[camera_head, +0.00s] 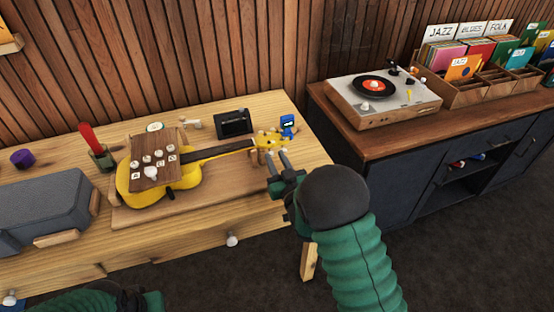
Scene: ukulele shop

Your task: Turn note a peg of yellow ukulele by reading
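A yellow ukulele (189,183) lies on a wooden board (220,196) on the workbench, its neck pointing right. A brown wooden plate (146,180) with several white lettered knobs rests over its body. The yellow headstock (264,143) is at the right, with small pegs around it; which peg is note A is too small to read. My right gripper (278,163) is just in front of the headstock, fingers parted, and nothing shows between them. Whether it touches a peg I cannot tell. My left arm shows only partly at the bottom left; its fingers are not visible.
A small blue figure (287,126) stands right behind the headstock. A black device (234,124) stands behind the neck. A turntable (381,97) and record crates (480,85) stand on the dark cabinet.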

